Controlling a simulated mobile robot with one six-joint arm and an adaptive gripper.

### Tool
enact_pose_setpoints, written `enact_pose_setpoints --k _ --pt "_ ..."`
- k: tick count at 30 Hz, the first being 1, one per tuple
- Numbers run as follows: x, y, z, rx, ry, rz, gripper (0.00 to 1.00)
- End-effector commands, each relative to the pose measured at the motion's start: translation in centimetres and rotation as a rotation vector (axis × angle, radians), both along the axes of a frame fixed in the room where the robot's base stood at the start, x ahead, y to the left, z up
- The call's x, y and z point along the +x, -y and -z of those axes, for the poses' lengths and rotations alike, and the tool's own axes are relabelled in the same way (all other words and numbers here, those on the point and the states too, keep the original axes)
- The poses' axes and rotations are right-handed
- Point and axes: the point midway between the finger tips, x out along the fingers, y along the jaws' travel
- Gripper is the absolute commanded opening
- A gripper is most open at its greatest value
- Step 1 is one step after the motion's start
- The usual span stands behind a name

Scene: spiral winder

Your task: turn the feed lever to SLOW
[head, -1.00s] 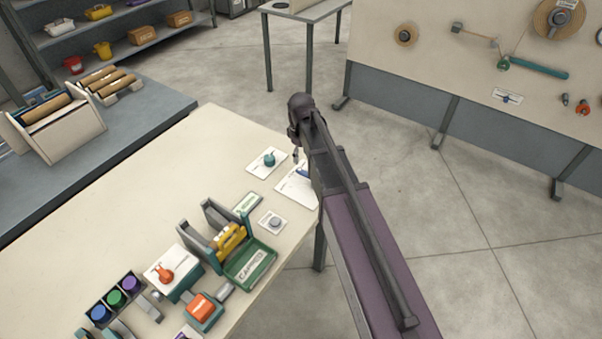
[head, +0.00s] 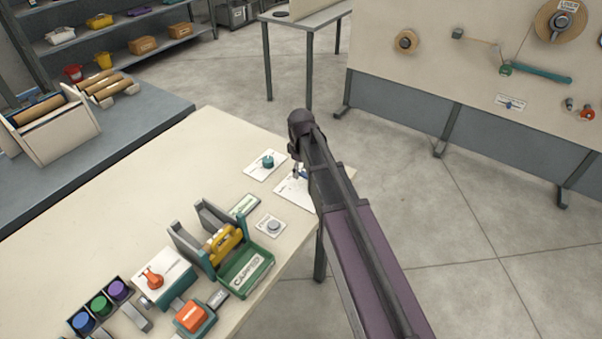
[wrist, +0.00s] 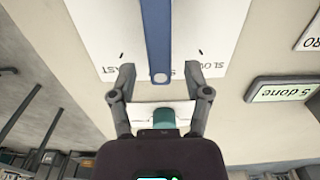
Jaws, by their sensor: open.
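The feed lever (wrist: 157,38) is a blue bar on a white plate (wrist: 100,25) in the wrist view. Upside-down lettering reads FAST left of the lever and SLOW right of it. The lever lies between the two words, its end near neither. My gripper (wrist: 159,76) is open, one fingertip on each side of the lever's end, with a gap on both sides. In the head view the plate (head: 291,195) lies at the table's right edge, and my arm hides most of the lever and gripper.
A teal knob on a white card (head: 254,172) sits close beside the plate. A green display (wrist: 283,94) reads "5 done". A grey button (head: 273,226), a green CAPPED tray (head: 262,276) and a red lever box (head: 165,282) stand nearer on the table. The table's far left is clear.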

Motion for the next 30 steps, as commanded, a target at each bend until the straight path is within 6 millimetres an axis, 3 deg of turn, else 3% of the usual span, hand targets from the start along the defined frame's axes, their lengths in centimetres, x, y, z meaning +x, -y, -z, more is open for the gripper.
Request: enact_pose_setpoints --k 11,14,18,30 --pt "0.00 0.00 0.16 0.000 0.000 0.000 0.63" --pt "0.00 0.00 0.16 0.000 0.000 0.000 0.39" --pt "0.00 0.00 0.16 0.000 0.000 0.000 0.00" --pt "-0.12 -0.45 0.17 0.001 -0.001 -0.015 0.00"
